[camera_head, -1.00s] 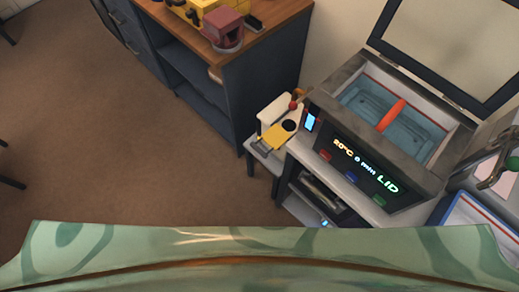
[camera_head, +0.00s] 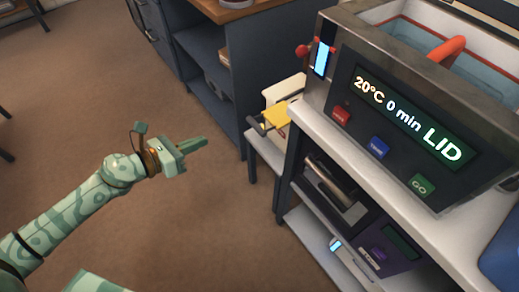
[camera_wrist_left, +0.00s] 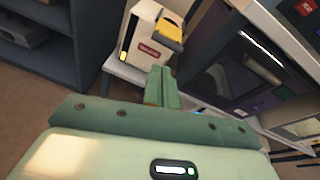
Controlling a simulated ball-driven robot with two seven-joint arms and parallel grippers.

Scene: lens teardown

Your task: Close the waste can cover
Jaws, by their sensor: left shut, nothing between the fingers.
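No plain waste can shows, and I cannot tell whether the small white box (camera_head: 285,92) is one. It stands on a low white stand, with a yellow piece (camera_head: 274,117) jutting from its front. In the left wrist view the box (camera_wrist_left: 127,46) bears a red label, and the yellow piece (camera_wrist_left: 165,40) has a grey end. My left gripper (camera_head: 204,142) is shut and empty, in the air left of the box. In the wrist view its fingertips (camera_wrist_left: 162,70) point toward the box, seemingly apart from it. My right gripper is out of view.
A bath unit (camera_head: 400,125) with a lit "LID" display stands on a white-topped shelf unit (camera_head: 345,150) at the right, with devices below. A dark cabinet (camera_head: 240,60) stands behind the box. The brown floor (camera_head: 90,90) at the left is open.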

